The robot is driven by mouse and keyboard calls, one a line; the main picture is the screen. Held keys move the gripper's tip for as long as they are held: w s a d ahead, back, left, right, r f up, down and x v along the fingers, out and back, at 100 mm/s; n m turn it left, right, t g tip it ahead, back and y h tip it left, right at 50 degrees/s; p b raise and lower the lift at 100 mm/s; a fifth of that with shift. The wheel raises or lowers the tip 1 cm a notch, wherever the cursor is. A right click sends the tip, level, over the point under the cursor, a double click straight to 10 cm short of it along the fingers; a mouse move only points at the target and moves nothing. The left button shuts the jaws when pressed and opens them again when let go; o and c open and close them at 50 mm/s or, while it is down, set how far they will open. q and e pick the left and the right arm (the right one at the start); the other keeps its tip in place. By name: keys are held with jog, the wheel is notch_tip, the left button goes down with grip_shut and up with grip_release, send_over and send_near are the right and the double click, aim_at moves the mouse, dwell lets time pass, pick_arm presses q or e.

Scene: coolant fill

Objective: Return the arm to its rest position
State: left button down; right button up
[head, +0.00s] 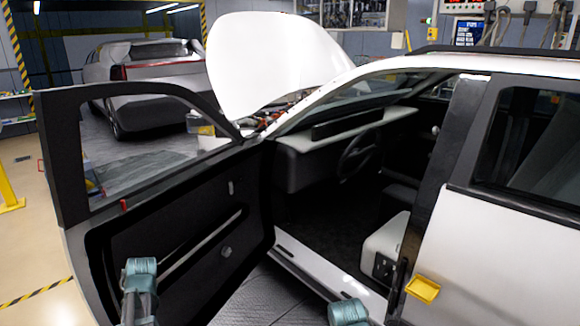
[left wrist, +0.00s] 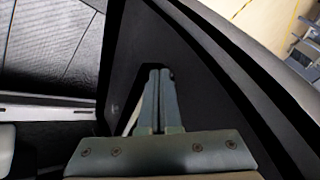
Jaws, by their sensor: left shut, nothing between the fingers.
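In the left wrist view my left gripper (left wrist: 159,75) has its two teal-grey fingers together, with nothing between them. The fingers show in front of the dark inner side of the open car door (left wrist: 215,75); I cannot tell how close they are to it. In the head view a teal part of my left arm is at the lower left, in front of that door (head: 190,250). A teal part of my right arm is at the bottom edge, by the door sill. No fingers of my right gripper show.
The white car (head: 490,255) stands open at its front door, with the steering wheel (head: 358,152) and dark cabin visible. Its white hood (head: 270,65) is raised. A yellow piece (head: 423,289) is on its side. Another car (head: 160,85) stands behind.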

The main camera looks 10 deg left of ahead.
pick_arm(q)
jog(key=w+d+f+m+h, duration=0.2)
jog(key=d, duration=1.5)
jog(key=s+d+m+g, duration=0.1)
jog(key=s+d, duration=0.3)
jog(key=d, duration=0.6)
jog(key=s+d+f+m+g+h, duration=0.1)
jog(key=s+d, duration=0.4)
jog(key=d, duration=0.6)
jog(key=s+d+f+m+g+h, duration=0.1)
jog(key=s+d, duration=0.3)
jog(key=d, duration=0.6)
jog(key=shift+s+d+m+g, duration=0.2)
jog(key=shift+s+m+g, duration=0.15)
jog(key=shift+g, duration=0.35)
